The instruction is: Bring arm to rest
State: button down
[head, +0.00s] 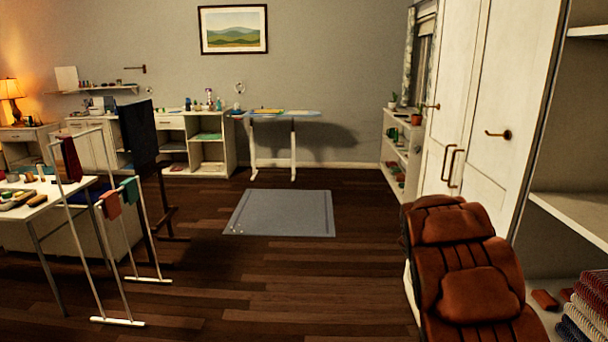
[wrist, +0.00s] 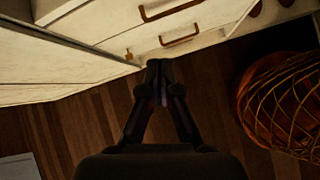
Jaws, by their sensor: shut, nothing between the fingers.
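My gripper (wrist: 157,72) shows in the wrist view, pointing at a white cabinet front with dark handles. Its fingers come together at the tips, and nothing shows between them. It looks close to the cabinet front, but I cannot tell whether it touches. The gripper and arm do not show in the head view.
In the head view, a brown leather chair (head: 470,275) stands at the right before the white wardrobe (head: 487,90). A drying rack (head: 118,320) and a white table stand at the left. Wooden floor around the grey mat (head: 282,212) is clear. A wire basket (wrist: 285,105) is at the wrist view's right.

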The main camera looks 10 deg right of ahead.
jog(key=s+a+r+m+y+p, duration=0.15)
jog(key=s+a+r+m, duration=0.3)
jog(key=a, duration=0.65)
jog(key=s+a+r+m+y+p, duration=0.1)
jog(key=s+a+r+m+y, duration=0.15)
jog(key=s+a+r, duration=0.6)
jog(key=s+a+m+y+p, duration=0.1)
jog(key=s+a+m+y, duration=0.1)
jog(key=s+a, duration=0.3)
jog(key=s+a+m+t+y+p, duration=0.1)
jog(key=s+a, duration=0.5)
jog(key=a, duration=0.8)
jog(key=shift+a+r+m+y+p, duration=0.15)
jog(key=shift+r+m+y+p, duration=0.2)
jog(key=shift+m+y, duration=0.15)
jog(key=shift+s, duration=0.1)
